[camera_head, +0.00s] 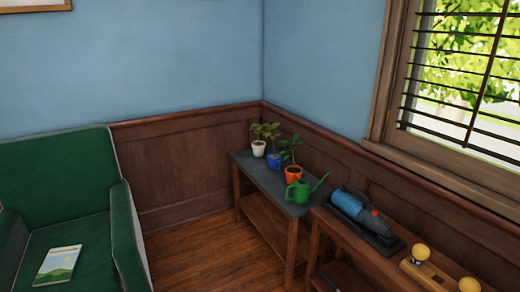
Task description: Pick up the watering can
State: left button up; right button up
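A green watering can (299,193) stands upright on the near part of a dark-topped side table (257,176) in the corner. Its thin spout points to the right and its handle is on the left. It is in front of an orange pot with a plant (293,174). No gripper is in view, and neither arm shows.
Behind the can stand a blue pot (274,160) and a white pot (259,149). A second wooden table (338,235) at right holds a blue and grey handheld device (360,208) on a dark tray. A green armchair (125,225) is at left. Wood floor (205,255) between is clear.

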aim_at(301, 193)
jog(key=i+l+u, duration=0.1)
jog(key=i, duration=0.45)
jog(key=i+l+u, duration=0.1)
jog(key=i, duration=0.5)
jog(key=i+l+u, duration=0.15)
jog(key=i, duration=0.4)
jog(key=l, duration=0.1)
